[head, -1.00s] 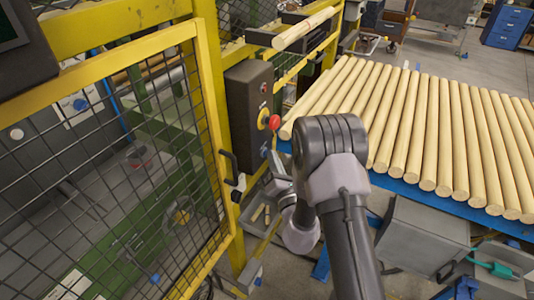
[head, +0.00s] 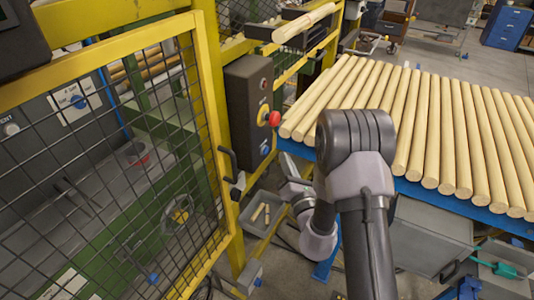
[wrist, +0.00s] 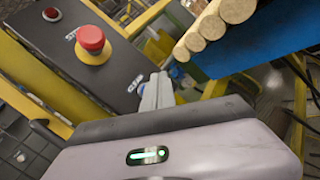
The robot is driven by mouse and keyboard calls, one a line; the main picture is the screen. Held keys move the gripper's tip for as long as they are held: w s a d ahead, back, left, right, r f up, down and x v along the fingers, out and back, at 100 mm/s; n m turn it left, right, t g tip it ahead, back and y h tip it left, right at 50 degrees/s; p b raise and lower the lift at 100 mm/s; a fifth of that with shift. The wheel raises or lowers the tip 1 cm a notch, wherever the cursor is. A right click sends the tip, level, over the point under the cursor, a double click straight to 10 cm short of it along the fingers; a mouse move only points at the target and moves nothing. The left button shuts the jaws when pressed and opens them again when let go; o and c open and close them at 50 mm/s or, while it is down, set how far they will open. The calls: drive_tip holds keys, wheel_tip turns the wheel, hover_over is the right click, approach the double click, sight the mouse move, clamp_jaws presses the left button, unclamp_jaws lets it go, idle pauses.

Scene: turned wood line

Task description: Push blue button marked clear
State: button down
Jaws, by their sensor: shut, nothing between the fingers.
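The blue button (head: 264,150) is on the face of the dark control box (head: 240,108), below a red mushroom button (head: 273,118) on a yellow base. My gripper (head: 284,160) is shut and empty, just right of the blue button in the head view; a small gap shows between them there. In the wrist view, my gripper's fingertips (wrist: 158,82) lie beside a partly hidden white label on the box (wrist: 85,60). The red button (wrist: 91,39) shows there above left of them.
The box is fixed to a yellow post beside a mesh gate (head: 110,170) with a dark handle (head: 229,162). A blue-edged table (head: 440,196) bearing several turned wood rods stands right of my arm. A grey bin (head: 258,222) stands below the box.

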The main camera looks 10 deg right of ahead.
drive_tip(key=shift+s+d+b, duration=0.35)
drive_tip(key=shift+s+d, duration=0.35)
drive_tip(key=shift+d, duration=0.25)
